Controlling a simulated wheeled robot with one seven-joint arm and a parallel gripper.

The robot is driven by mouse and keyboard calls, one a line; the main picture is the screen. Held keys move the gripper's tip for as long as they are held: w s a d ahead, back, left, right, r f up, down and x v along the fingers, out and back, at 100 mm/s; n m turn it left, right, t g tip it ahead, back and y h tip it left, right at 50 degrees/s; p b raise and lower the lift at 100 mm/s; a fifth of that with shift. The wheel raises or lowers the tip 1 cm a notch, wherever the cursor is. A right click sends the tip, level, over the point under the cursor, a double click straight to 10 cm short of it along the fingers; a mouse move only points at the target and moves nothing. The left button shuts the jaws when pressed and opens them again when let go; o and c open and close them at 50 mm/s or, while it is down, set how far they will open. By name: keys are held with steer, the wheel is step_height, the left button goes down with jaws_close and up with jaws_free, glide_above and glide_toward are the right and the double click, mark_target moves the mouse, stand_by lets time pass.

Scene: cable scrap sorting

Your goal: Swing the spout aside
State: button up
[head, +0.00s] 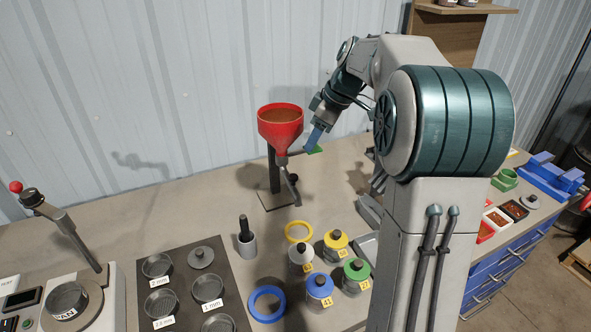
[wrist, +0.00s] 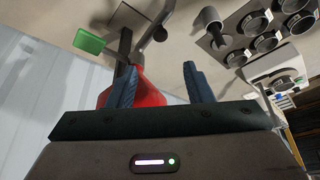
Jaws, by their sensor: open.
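A red funnel (head: 281,122) full of brown material stands on a dark post with a flat base (head: 276,196). Its grey spout (head: 289,184) slants down to the right beneath it, with a dark knob beside it. My gripper (head: 312,146) is to the right of the funnel, above the bench, near a small green plate (head: 316,149). In the wrist view, my gripper (wrist: 160,67) has its two blue fingers apart with nothing held between them. The red funnel (wrist: 150,90) shows behind the fingers, and the spout (wrist: 152,30) and green plate (wrist: 88,41) lie beyond the tips.
Lidded jars (head: 319,288), a yellow ring (head: 298,231) and a blue ring (head: 267,303) lie in front of the stand. A dark mat (head: 180,255) with sieves is left, beside a black-handled tool in a grey cup (head: 246,243). Clear bench lies left of the funnel.

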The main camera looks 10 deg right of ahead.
mark_target(294, 176)
steer(key=p+x, duration=0.2)
steer(key=x, duration=1.1)
steer(key=shift+w+a+f, duration=0.1)
steer(key=shift+a+f, duration=0.1)
jaws_close()
